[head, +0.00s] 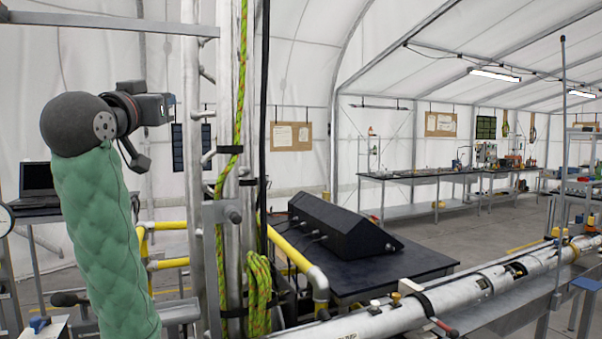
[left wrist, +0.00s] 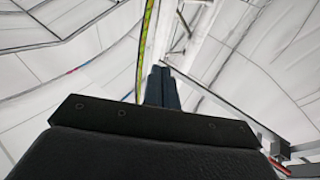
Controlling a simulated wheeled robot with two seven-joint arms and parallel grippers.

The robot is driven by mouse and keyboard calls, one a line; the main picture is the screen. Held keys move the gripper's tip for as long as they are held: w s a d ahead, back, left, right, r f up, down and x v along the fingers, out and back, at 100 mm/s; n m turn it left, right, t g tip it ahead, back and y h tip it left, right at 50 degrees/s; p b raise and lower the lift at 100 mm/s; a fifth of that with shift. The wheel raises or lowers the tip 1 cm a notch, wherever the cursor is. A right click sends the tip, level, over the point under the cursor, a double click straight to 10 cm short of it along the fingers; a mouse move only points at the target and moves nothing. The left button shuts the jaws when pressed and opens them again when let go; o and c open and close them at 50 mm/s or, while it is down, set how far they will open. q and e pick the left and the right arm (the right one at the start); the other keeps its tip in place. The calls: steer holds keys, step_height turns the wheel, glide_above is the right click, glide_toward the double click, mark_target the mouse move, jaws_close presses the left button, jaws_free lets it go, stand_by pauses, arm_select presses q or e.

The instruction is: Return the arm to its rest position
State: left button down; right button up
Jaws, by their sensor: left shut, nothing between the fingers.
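My left arm, in a green quilted sleeve, rises at the left of the head view. Its dark rounded wrist is raised beside the upright metal poles. My left gripper (head: 166,104) points right, towards the poles, and is small there. In the left wrist view its two dark fingers (left wrist: 161,76) stand together, shut with nothing between them. Behind them show white tent fabric and a yellow-green rope. The gripper touches nothing that I can see. My right gripper is in neither view.
Metal poles (head: 194,160) with a yellow-green rope (head: 258,290) stand just right of my left arm. Yellow rails (head: 290,253) and a dark table (head: 400,272) with a black console (head: 335,228) lie beyond. A long metal tube (head: 390,319) crosses the lower right. A laptop (head: 38,182) is at the left.

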arm_select(q)
steer(key=w+d+f+g+y, duration=0.1)
steer(key=d+f+g, duration=0.2)
steer(key=f, duration=1.7)
steer(key=w+d+f+g+y, duration=0.1)
steer(key=d+f+g, duration=0.25)
steer(key=f, duration=1.65)
steer(key=s+d+f+g, duration=0.2)
steer(key=s+f, duration=0.4)
steer(key=f, duration=0.6)
steer(key=s+d+f+g, duration=0.1)
steer(key=s+f+g, duration=0.35)
steer(key=f, duration=0.75)
steer(key=s+d+f+g, duration=0.1)
steer(key=s+d+f, duration=0.1)
steer(key=s+f, duration=0.8)
steer(key=s+f+g, duration=0.4)
steer(key=s+f, duration=1.2)
steer(key=s, duration=0.2)
steer(key=shift+s+d+f+g+h+b, duration=0.15)
steer(key=shift+s+f+g+h+b, duration=0.05)
steer(key=shift+s+g+h+b, duration=0.15)
